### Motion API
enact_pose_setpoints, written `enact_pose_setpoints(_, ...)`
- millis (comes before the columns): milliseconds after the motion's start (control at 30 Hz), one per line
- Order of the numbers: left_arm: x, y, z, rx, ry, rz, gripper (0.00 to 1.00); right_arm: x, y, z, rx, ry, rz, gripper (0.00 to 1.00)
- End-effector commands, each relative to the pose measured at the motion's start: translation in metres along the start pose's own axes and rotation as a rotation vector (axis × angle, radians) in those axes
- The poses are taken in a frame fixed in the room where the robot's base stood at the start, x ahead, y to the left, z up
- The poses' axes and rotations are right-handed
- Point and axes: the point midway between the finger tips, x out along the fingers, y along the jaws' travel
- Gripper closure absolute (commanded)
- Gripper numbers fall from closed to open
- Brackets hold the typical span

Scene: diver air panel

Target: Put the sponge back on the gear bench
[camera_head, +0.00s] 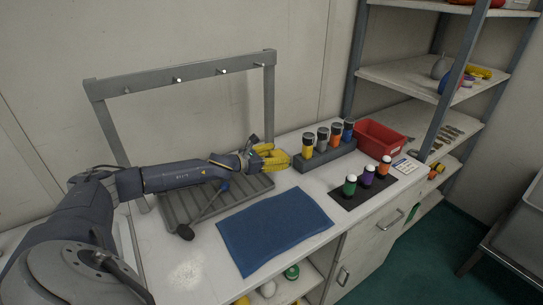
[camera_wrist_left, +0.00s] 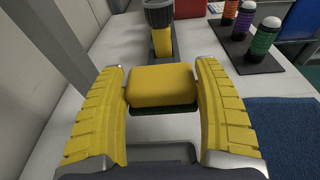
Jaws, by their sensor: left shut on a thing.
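My left gripper (camera_head: 271,157) has yellow ridged fingers and is shut on the sponge (camera_wrist_left: 161,84), a yellow block with a dark green underside. The sponge sits between the fingertips in the left wrist view. In the head view the yellow fingers and sponge blend together. The gripper is over the back of the white gear bench (camera_head: 180,266), by the right end of the grey ridged tray (camera_head: 178,215) and left of the bottle rack. I cannot tell whether the sponge touches the bench. My right gripper is not in view.
A dark rack (camera_head: 328,159) holds several coloured bottles just right of the gripper. A black mat (camera_head: 348,198) carries three banded bottles. A red bin (camera_head: 379,139) stands behind. A blue cloth (camera_head: 275,228) covers the front middle. A grey peg frame (camera_head: 182,80) rises behind my left arm.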

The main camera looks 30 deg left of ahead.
Motion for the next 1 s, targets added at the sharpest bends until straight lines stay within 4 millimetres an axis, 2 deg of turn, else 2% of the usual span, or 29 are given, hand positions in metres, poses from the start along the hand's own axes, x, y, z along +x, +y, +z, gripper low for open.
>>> enact_pose_setpoints(267,0.001,-0.005,-0.004,-0.013,-0.019,-0.022,0.61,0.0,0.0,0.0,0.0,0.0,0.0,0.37)
enact_pose_setpoints(700,0.009,-0.005,-0.041,-0.016,-0.019,-0.021,0.61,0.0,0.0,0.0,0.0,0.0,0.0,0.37)
enact_pose_setpoints(1000,0.013,-0.006,-0.059,-0.014,-0.019,-0.021,0.61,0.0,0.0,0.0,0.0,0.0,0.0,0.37)
